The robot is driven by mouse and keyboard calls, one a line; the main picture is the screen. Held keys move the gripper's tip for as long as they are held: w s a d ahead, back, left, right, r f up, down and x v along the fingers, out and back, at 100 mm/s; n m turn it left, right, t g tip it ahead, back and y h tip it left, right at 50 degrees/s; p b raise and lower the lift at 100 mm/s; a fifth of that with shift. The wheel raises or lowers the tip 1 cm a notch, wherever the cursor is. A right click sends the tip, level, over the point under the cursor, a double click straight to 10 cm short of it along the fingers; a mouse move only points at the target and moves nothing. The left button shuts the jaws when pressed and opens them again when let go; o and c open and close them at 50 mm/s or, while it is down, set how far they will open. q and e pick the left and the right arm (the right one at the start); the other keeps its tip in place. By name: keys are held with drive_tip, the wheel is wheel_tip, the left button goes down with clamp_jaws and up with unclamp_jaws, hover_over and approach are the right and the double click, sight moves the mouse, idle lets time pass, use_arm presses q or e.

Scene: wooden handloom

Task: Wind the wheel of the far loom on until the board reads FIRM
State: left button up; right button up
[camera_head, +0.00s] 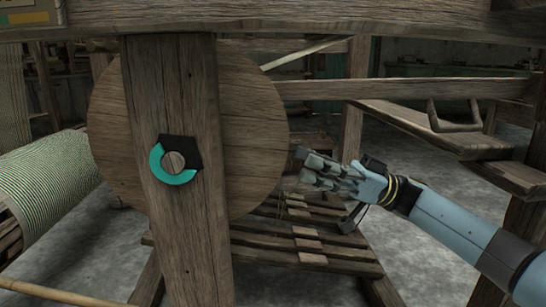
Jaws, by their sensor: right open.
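The large round wooden wheel (255,135) of the loom stands upright behind a thick wooden post (180,245). The post hides the wheel's middle. A teal and black ring (173,178) is on the post's face, around a round wooden axle end (174,161). My right gripper (308,168) is open and empty, just right of the wheel's lower right rim; I cannot tell whether it touches. A small part of a board (28,14) shows at the top left corner, cut off, and no reading is legible. My left gripper is not in view.
A roll of striped cloth (45,190) lies at the left. Wooden treadles (300,240) are low under the loom. A bench (440,130) and a beam (400,89) stand at the right. A heavy beam (300,20) crosses the top. Grey floor shows at the lower left.

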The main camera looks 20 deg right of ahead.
sight(273, 150)
drive_tip(key=b+x, duration=0.1)
drive_tip(key=x, duration=0.5)
drive_tip(key=shift+a+f, duration=0.1)
drive_tip(key=shift+f, duration=0.05)
drive_tip(key=shift+w+a+r, duration=0.15)
drive_tip(key=shift+a+r, duration=0.15)
drive_tip(key=shift+a, duration=0.2)
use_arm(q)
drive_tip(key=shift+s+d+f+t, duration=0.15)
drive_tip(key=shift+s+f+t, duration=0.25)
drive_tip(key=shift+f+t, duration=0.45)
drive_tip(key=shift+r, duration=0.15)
use_arm(e)
clamp_jaws()
